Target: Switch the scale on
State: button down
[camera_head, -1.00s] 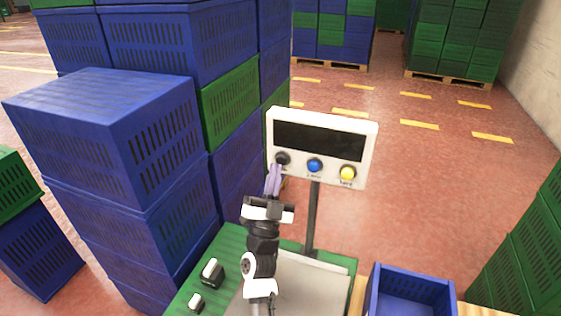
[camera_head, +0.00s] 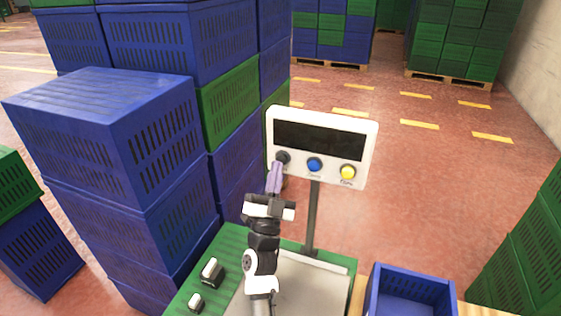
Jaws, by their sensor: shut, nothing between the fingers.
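The scale's white display panel (camera_head: 322,119) stands on a dark post (camera_head: 313,218) above its metal plate (camera_head: 312,290). Its screen (camera_head: 318,142) is dark and blank. Below the screen are a black button (camera_head: 283,157), a blue button (camera_head: 314,164) and a yellow button (camera_head: 347,171). My gripper (camera_head: 277,164) is shut and empty, pointing up at the panel. Its tips are at the lower edge of the black button and hide part of its label. I cannot tell whether they touch the button.
Tall stacks of blue and green crates (camera_head: 110,130) stand close on the left. An open blue crate (camera_head: 376,290) is at the lower right. Two small black-and-white objects (camera_head: 212,272) sit on the green surface (camera_head: 232,240).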

jog(key=shift+w+d, duration=0.25)
jog(key=shift+w, duration=0.35)
dwell(0.7)
dwell(0.4)
jog(key=shift+s+a+p, duration=0.15)
jog(key=shift+s+a, duration=0.05)
jog(key=shift+s, duration=0.3)
jog(key=shift+s+a+p, duration=0.15)
jog(key=shift+s+a, duration=0.05)
jog(key=shift+s, duration=0.25)
jog(key=s, duration=0.1)
jog(key=s+a+p, duration=0.1)
jog(key=s, duration=0.1)
jog(key=s+a+p, duration=0.1)
jog(key=shift+s, duration=0.3)
